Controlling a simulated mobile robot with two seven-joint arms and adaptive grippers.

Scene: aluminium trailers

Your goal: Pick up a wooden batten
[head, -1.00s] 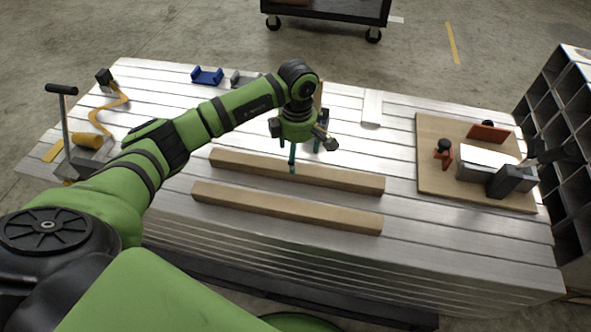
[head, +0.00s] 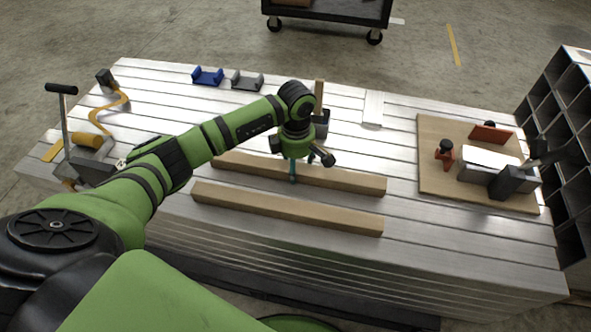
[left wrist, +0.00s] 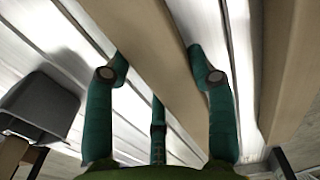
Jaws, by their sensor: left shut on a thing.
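Two long wooden battens lie roughly parallel on the slatted aluminium bed: a far batten (head: 345,178) and a near batten (head: 290,209). My left gripper (head: 293,172) points down over the middle of the far batten, with teal fingers on either side of it. In the left wrist view the far batten (left wrist: 150,40) runs between the fingers of my left gripper (left wrist: 162,68), which is shut on it. The near batten (left wrist: 290,60) shows at the right there. The far batten appears to rest on the bed. My right gripper is not in view.
A wooden board (head: 435,180) with a vise is at right. Blue (head: 207,77) and grey (head: 247,80) brackets sit at the back.

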